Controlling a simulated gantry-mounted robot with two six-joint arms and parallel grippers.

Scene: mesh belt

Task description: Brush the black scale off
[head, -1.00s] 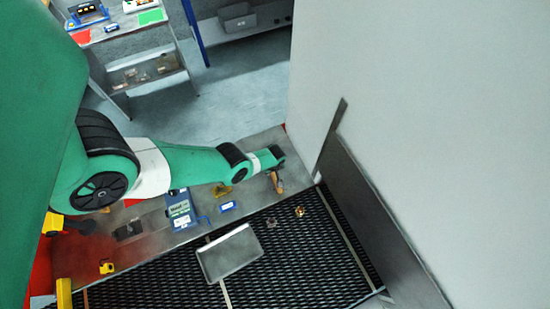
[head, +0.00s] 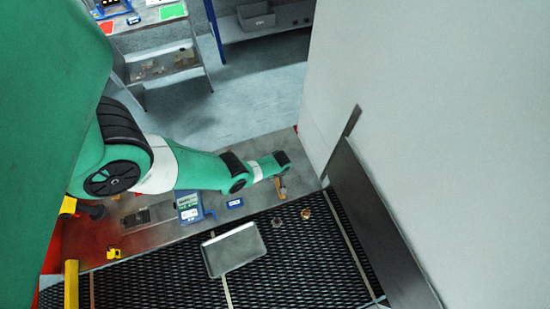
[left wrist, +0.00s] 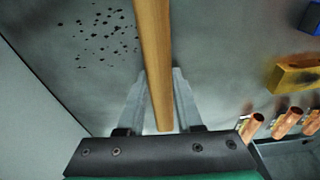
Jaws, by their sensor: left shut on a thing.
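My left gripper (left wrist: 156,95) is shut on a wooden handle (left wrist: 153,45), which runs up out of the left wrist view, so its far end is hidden. In the head view the handle (head: 281,188) shows under the end of my left arm, over the grey ledge. Black specks (left wrist: 100,35) lie scattered on a grey surface to the left of the handle in the wrist view. I cannot tell whether the held tool touches that surface. My right gripper is not in view.
A metal tray (head: 233,250) lies on the black mesh belt (head: 290,275), near two small metal pieces (head: 305,213). A blue device (head: 188,207) and a small blue box (head: 235,203) stand on the ledge. The wrist view shows a yellow block (left wrist: 295,76) and copper pipe ends (left wrist: 288,122).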

